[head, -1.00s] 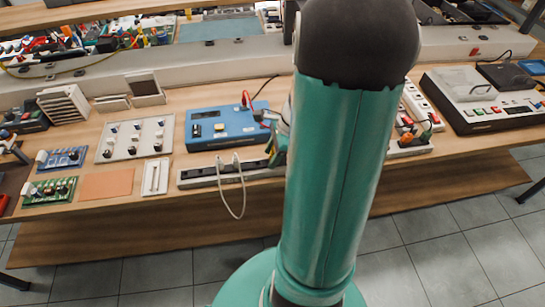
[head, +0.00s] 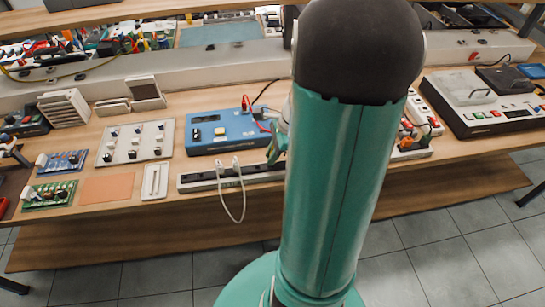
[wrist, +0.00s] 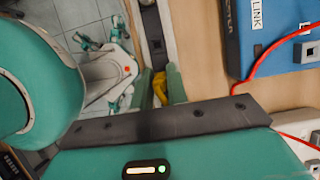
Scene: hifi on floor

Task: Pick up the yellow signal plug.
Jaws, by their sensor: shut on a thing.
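The yellow signal plug (wrist: 160,86) shows in the wrist view as a small yellow piece between the two green fingers of my gripper (wrist: 160,90). The gripper is shut on it. Its lower part is hidden by the dark wrist edge, and I cannot tell whether it is still seated in a socket. In the head view my gripper (head: 277,146) shows only as a green sliver beside my arm, near the right end of a socket strip (head: 205,180). The plug is hidden there.
A blue instrument box (head: 228,130) with red leads stands just behind the strip. A white cable (head: 241,205) hangs from the strip over the bench edge. A switch panel (head: 136,141) lies left, and a grey console (head: 485,105) stands right.

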